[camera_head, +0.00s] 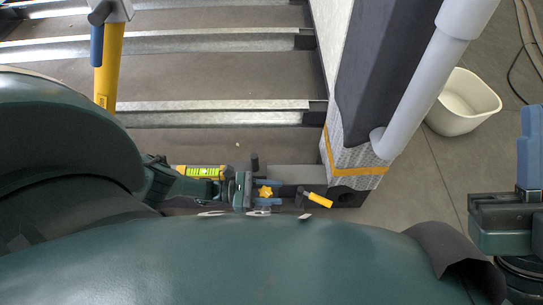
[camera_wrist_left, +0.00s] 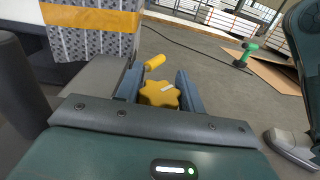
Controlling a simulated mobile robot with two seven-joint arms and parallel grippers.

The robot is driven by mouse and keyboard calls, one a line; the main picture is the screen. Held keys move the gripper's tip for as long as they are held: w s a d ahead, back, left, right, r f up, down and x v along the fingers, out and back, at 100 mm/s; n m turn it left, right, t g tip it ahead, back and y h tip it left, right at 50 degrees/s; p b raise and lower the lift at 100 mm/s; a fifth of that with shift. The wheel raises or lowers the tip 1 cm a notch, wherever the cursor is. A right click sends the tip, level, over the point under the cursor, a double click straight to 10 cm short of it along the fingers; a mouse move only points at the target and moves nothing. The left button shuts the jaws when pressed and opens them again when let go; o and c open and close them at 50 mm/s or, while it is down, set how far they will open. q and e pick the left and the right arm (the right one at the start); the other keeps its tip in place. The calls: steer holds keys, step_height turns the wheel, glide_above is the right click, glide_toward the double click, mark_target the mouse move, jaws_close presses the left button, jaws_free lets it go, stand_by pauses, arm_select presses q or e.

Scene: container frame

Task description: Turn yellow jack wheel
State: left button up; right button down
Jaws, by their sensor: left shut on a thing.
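The yellow jack wheel (camera_head: 265,192) is a small star-shaped knob low in the middle of the head view. In the left wrist view the wheel (camera_wrist_left: 160,94) sits between the two blue fingers. My left gripper (camera_head: 267,191) is shut on it, one finger on each side. The left gripper (camera_wrist_left: 159,88) fills the lower part of the wrist view. A yellow crank handle (camera_head: 320,200) sticks out just right of the wheel; the handle (camera_wrist_left: 155,62) shows beyond it in the wrist view. My right gripper (camera_head: 529,150) shows partly at the right edge, away from the wheel.
A patterned post with an orange band (camera_head: 360,171) stands right of the wheel. A light grey tube (camera_head: 425,85) leans along it. A yellow-green level (camera_head: 200,171) lies left of the wheel. A white bin (camera_head: 464,103) stands on open floor. A green tool (camera_wrist_left: 245,55) stands farther off.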

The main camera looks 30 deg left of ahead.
arm_select(q)
steer(key=shift+w+r, duration=0.1)
stand_by(0.3)
steer(key=o, duration=1)
steer(key=shift+c, duration=0.2)
